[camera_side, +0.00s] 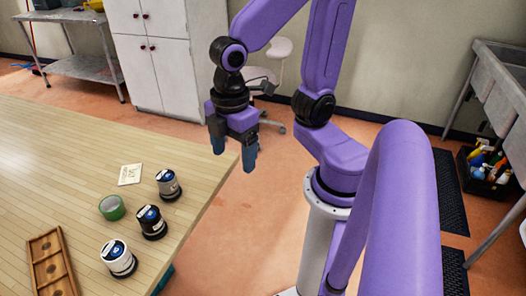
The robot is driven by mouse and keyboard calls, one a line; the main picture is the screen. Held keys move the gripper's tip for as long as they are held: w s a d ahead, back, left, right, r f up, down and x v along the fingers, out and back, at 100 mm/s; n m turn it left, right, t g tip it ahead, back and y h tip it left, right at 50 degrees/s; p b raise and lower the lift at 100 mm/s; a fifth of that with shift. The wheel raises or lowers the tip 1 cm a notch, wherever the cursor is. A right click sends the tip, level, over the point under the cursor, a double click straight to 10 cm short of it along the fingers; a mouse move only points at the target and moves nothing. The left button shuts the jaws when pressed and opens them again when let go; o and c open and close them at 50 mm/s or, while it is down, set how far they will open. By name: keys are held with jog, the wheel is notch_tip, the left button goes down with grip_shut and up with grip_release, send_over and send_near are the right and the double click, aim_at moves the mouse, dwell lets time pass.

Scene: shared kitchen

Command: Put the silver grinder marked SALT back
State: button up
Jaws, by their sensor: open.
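Three grinders stand near the right edge of the wooden table, each with a dark base and a blue-marked top. The one at the back is silver-grey (169,188). A black grinder (151,226) stands in front of it, and a white grinder (119,263) is nearest the camera. Their lettering is too small to read. A wooden rack (39,286) with a row of round recesses lies at the table's left front, partly cut off by the frame. My gripper (235,154) is open and empty, pointing down near the table's right corner, up and right of the silver grinder.
A green ring-shaped item (112,212) lies between the rack and the grinders. A small printed card (130,174) lies behind it. The back of the table (60,140) is clear. A sink and a crate of bottles (487,166) stand far right.

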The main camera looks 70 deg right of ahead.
jog(key=s+d+m, duration=0.1)
jog(key=s+d, duration=0.1)
jog(key=s, duration=0.3)
jog(key=shift+s+d+f+m, duration=0.2)
jog(key=shift+s+f+m, duration=0.1)
jog(key=shift+f+m, duration=0.1)
